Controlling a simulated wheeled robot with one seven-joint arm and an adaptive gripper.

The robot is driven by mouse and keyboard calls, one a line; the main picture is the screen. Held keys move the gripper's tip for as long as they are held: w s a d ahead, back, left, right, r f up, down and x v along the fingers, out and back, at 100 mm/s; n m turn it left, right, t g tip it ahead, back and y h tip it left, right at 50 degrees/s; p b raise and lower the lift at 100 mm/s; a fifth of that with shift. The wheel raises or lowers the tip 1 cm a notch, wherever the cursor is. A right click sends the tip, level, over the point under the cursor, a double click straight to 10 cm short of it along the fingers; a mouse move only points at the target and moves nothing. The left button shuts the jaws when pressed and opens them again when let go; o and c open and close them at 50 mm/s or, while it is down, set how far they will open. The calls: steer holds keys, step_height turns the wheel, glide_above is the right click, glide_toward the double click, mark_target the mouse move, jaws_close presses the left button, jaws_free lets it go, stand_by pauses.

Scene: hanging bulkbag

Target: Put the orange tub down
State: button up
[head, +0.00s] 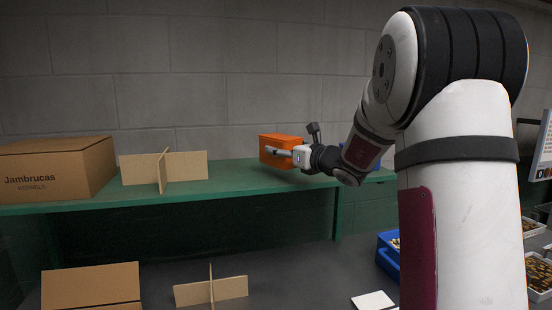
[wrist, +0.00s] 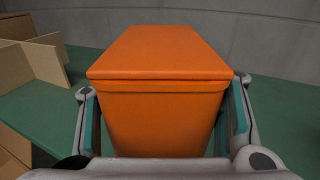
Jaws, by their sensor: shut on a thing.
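The orange tub (head: 278,147) is at the green shelf, near its right part in the head view. It has a flat lid and looks upright. It also fills the middle of the wrist view (wrist: 160,95). My gripper (head: 285,152) is shut on the tub, with one finger on each side of it in the wrist view. I cannot tell whether the tub's base touches the shelf. The lower part of the tub is hidden by my gripper in the wrist view.
The green shelf (head: 235,181) has free room left of the tub. A cardboard divider (head: 187,166) and a Jambrucas carton (head: 58,168) stand there. Below are another divider (head: 211,291), a carton (head: 90,285), a blue bin (head: 388,262) and a white card (head: 373,300).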

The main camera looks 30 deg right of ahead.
steer(key=shift+w+d+f, duration=0.1)
steer(key=shift+w+d, duration=0.15)
steer(key=shift+w, duration=0.3)
steer(key=shift+w+d+f, duration=0.1)
steer(key=shift+w+d, duration=0.15)
steer(key=shift+w, duration=0.25)
steer(key=shift+f+p, duration=0.55)
steer(key=shift+f, duration=1.1)
steer(key=shift+f, duration=0.1)
steer(key=o, duration=1.5)
steer(key=shift+c, duration=0.2)
